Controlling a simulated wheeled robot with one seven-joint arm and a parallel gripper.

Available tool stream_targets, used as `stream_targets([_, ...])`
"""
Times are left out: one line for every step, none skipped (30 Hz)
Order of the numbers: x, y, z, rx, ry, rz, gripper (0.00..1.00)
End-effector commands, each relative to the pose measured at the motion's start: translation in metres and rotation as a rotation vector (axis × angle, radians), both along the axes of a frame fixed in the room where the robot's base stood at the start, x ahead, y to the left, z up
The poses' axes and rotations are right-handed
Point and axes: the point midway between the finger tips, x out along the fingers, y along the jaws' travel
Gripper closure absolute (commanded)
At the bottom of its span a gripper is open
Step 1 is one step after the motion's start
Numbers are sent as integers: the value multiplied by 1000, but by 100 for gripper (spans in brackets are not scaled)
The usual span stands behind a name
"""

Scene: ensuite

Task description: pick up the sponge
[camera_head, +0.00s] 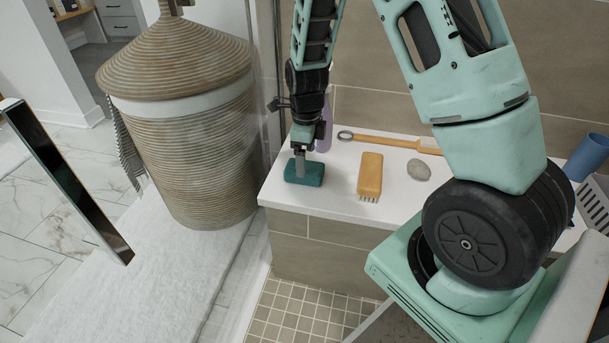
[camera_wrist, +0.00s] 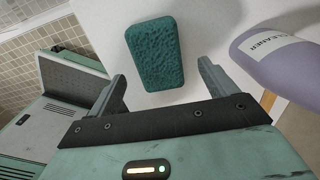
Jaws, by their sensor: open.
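The sponge (camera_head: 304,173) is a dark teal block lying on the white ledge (camera_head: 330,195), near its left end. In the wrist view the sponge (camera_wrist: 155,53) lies ahead of the fingers, across the gap between them. My gripper (camera_head: 301,165) points down over the sponge. In the wrist view my gripper (camera_wrist: 163,78) is open, with one finger to each side and nothing between the tips. In the head view a finger covers part of the sponge's top. I cannot tell whether it touches.
A lavender cleaner bottle (camera_wrist: 285,60) stands close to the right finger. On the ledge are a wooden nail brush (camera_head: 370,174), a long-handled brush (camera_head: 385,140), a grey stone (camera_head: 418,170) and a blue cup (camera_head: 587,157). A wicker hamper (camera_head: 185,130) stands left.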

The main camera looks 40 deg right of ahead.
Motion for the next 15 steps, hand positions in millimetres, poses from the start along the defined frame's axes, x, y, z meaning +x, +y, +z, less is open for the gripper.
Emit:
stream_targets([0, 1, -12, 1, 2, 0, 15])
stream_targets([0, 2, -17, 1, 2, 0, 15])
stream_targets([1, 3, -24, 1, 3, 1, 15])
stream_targets([1, 4, -29, 1, 3, 1, 15])
stream_targets([1, 3, -33, 1, 3, -1, 15])
stream_targets([1, 3, -38, 2, 3, -2, 15])
stream_targets([1, 3, -40, 2, 1, -1, 15])
stream_targets([1, 3, -42, 2, 1, -1, 15])
stream_targets([2, 3, -44, 2, 1, 0, 15])
stream_targets([2, 4, -44, 2, 1, 0, 15])
stream_targets([2, 4, -43, 2, 1, 1, 15])
stream_targets([2, 4, -43, 1, 1, 1, 15])
stream_targets([2, 4, -42, 1, 1, 1, 15])
stream_targets([2, 4, -42, 1, 1, 1, 15])
stream_targets([2, 4, -42, 1, 1, 1, 15])
